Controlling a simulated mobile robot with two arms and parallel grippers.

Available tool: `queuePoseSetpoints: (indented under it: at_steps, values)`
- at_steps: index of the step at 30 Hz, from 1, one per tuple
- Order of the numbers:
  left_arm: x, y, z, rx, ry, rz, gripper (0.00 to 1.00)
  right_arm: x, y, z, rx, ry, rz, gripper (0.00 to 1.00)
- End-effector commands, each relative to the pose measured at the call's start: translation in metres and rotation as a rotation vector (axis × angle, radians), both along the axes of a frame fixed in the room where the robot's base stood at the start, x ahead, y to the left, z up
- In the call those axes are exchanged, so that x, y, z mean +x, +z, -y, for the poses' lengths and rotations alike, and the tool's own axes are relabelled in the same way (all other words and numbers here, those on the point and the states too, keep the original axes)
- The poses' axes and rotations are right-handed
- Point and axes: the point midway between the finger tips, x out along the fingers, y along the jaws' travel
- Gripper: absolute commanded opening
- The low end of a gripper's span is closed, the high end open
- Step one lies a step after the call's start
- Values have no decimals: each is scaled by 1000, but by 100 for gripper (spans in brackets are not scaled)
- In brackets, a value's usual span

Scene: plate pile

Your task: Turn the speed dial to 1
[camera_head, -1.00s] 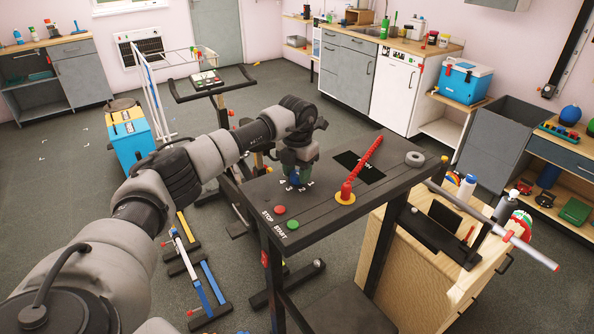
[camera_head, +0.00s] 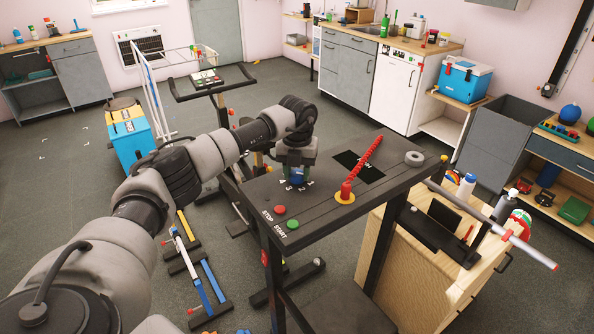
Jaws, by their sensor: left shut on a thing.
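The speed dial (camera_head: 297,176) is a small blue knob on the dark console top (camera_head: 330,200), with white number marks along its near side. My left gripper (camera_head: 297,168) reaches down over it from above and is shut on it. The gripper's fingers and the wrist hide much of the knob, and I cannot read which number it points to. My right gripper is not in view.
On the console are a red button (camera_head: 280,210), a green button (camera_head: 293,224), a red lever (camera_head: 362,166) on a yellow base, a black display (camera_head: 358,166) and a grey ring (camera_head: 414,158). A wooden cabinet (camera_head: 415,260) stands at the right.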

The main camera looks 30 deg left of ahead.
Motion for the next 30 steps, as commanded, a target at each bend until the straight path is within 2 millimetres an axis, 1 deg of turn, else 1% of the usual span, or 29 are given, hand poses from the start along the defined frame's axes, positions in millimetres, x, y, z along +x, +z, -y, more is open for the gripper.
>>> queuePoseSetpoints:
  at_steps: [1,7,8,12,20,23,26,30]
  values:
    - [1,3,-1,0,4,7,16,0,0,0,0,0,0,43]
    - [1,3,-1,0,3,8,16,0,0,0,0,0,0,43]
    - [1,3,-1,0,3,8,45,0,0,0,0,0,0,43]
    - [1,2,-1,0,2,4,66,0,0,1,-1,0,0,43]
    - [0,1,0,0,0,2,66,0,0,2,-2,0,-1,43]
    - [1,6,0,-1,0,4,66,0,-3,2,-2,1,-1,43]
    - [1,20,0,0,0,7,66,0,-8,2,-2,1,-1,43]
    - [2,48,-1,0,0,9,66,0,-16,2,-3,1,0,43]
